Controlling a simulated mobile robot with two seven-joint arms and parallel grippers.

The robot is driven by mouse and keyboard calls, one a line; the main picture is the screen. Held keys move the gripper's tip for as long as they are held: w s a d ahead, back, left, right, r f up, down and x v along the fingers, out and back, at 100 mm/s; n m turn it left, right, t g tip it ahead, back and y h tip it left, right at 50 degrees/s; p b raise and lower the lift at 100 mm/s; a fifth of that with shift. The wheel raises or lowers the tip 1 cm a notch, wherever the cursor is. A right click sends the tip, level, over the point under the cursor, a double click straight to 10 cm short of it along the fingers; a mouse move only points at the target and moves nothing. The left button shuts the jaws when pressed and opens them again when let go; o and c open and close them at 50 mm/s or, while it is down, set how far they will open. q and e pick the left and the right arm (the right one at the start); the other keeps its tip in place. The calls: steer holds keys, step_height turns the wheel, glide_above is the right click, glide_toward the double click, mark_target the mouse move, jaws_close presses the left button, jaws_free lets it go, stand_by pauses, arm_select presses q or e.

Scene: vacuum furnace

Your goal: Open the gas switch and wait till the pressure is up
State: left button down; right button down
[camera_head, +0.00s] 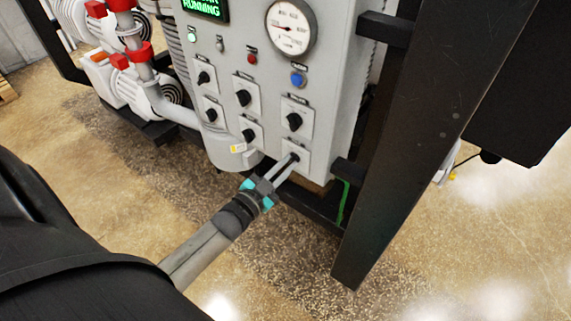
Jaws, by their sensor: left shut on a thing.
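The grey control panel (270,75) carries several black rotary switches on pale plates, and their small labels are too blurred to read. My left gripper (288,163) reaches up from below and is shut on the knob of the lowest right switch (292,157). Its fingers partly cover that switch, so the knob's angle is hard to tell. The round pressure gauge (291,27) sits at the top right of the panel, with a red needle; its exact reading is too small to tell. My right gripper is not in view.
A green display (205,8) reads "RUNNING". A blue button (298,79) and a red button (252,58) sit below the gauge. A black frame post (400,150) stands close on the right. Pipes with red fittings (120,60) are at the left. The floor in front is clear.

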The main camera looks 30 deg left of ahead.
arm_select(q)
steer(key=shift+m, duration=0.6)
steer(key=c, duration=0.9)
jaws_free()
steer(key=shift+s, duration=0.1)
steer(key=s+a, duration=0.1)
steer(key=s, duration=1.4)
steer(key=shift+b, duration=0.3)
